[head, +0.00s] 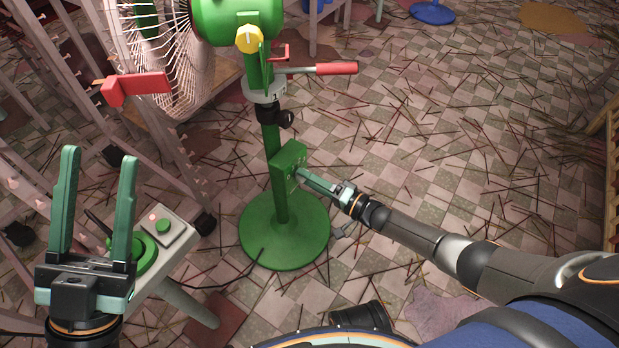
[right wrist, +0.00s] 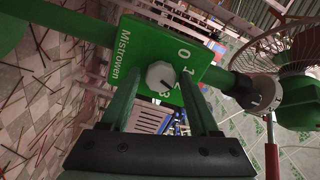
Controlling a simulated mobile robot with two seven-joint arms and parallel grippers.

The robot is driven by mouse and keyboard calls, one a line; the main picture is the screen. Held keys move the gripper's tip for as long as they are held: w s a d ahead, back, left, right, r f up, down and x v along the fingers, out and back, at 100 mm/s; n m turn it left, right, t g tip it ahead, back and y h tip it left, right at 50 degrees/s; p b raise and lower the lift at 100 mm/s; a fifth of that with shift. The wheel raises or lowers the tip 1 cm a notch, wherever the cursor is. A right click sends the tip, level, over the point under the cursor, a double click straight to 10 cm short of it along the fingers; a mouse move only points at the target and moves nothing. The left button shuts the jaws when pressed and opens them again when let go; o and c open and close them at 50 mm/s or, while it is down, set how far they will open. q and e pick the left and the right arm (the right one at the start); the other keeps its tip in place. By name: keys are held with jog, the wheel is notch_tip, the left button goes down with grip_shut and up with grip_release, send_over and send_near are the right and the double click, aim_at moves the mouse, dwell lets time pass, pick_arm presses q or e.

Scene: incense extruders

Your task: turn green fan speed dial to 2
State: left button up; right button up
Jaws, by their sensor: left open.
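The green fan (head: 277,170) stands on a round green base, with a green control box (head: 288,160) on its pole. In the right wrist view the box face (right wrist: 130,65) reads "Mistrowen" with speed numbers; 0 shows clearly, others are partly covered. The pale speed dial (right wrist: 160,75) sits between the fingers of my right gripper (right wrist: 160,82), with a gap visible on both sides. A dark mark on the dial points to the lower right; its exact number is unclear. My right gripper also shows beside the box in the head view (head: 308,178). My left gripper (head: 98,155) is open and empty.
A small table (head: 185,240) with a green button unit (head: 163,227) stands near my left gripper. The fan has a yellow knob (head: 249,39) and red-handled lever (head: 335,69) above the box. Sticks litter the tiled floor, which is otherwise open to the right.

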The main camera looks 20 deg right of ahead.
jog(key=shift+o, duration=0.8)
jog(key=p+v, duration=0.3)
jog(key=v, duration=0.9)
jog(key=shift+s+d, duration=0.15)
jog(key=shift+d, duration=0.05)
